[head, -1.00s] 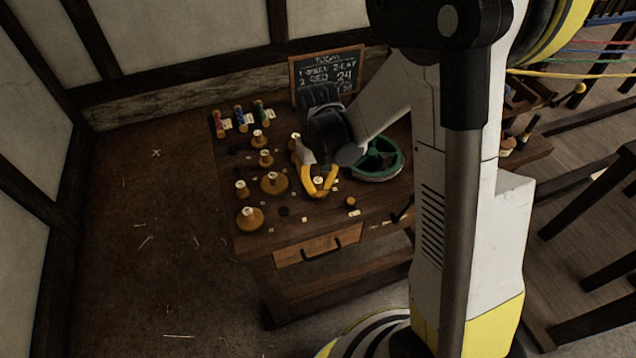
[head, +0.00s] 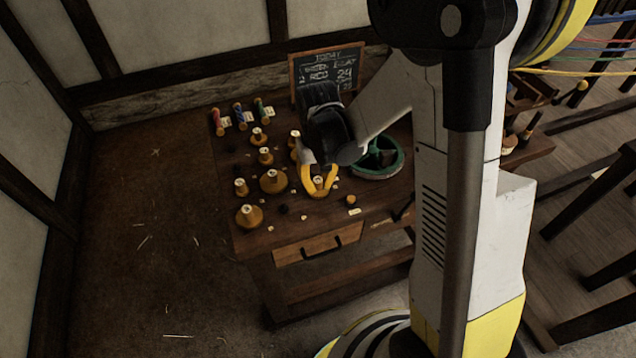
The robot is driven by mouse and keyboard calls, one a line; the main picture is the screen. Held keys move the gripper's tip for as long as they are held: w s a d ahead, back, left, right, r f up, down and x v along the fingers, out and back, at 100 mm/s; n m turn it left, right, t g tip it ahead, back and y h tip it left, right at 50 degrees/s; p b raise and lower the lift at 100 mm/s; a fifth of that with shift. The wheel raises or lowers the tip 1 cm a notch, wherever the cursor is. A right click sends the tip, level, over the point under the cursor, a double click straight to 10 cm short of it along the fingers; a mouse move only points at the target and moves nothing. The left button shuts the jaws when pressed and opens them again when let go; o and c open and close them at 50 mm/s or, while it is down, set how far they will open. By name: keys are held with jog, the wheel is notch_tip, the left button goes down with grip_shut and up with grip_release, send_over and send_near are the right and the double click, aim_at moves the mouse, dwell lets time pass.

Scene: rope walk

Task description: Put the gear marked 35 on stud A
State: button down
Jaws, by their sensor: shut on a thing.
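My gripper (head: 318,188) reaches down over the right part of the dark wooden bench (head: 290,232). Its yellow fingers are shut on a brass gear (head: 319,182) with a pale tag on top; the number is too small to read. Several similar brass gears with pale tops stand on the bench, among them one at the front left (head: 249,215) and one just left of my gripper (head: 273,180). Stud A cannot be told apart; small dark knobs and pale labels dot the bench top. Whether the held gear touches the bench is unclear.
A chalkboard (head: 328,68) stands at the back. Red, blue and green spools (head: 240,117) stand at the back left. A drawer with a dark handle (head: 318,245) is at the bench front.

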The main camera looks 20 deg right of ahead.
jog(key=c, duration=1.3)
grip_release()
jog(key=shift+r, duration=0.1)
jog(key=shift+r+p, duration=2.9)
jog(key=shift+r, duration=1)
jog(key=shift+r, duration=0.25)
jog(key=s+r+t, duration=0.2)
jog(key=s+r, duration=0.2)
jog(key=r, duration=0.1)
jog(key=s+r+t, duration=0.2)
jog(key=s+r, duration=0.2)
jog(key=r, duration=0.2)
jog(key=s+r+t, duration=0.3)
jog(key=s+r, duration=0.1)
jog(key=r, duration=0.1)
jog(key=shift+s+r, duration=0.2)
jog(key=shift+s, duration=0.2)
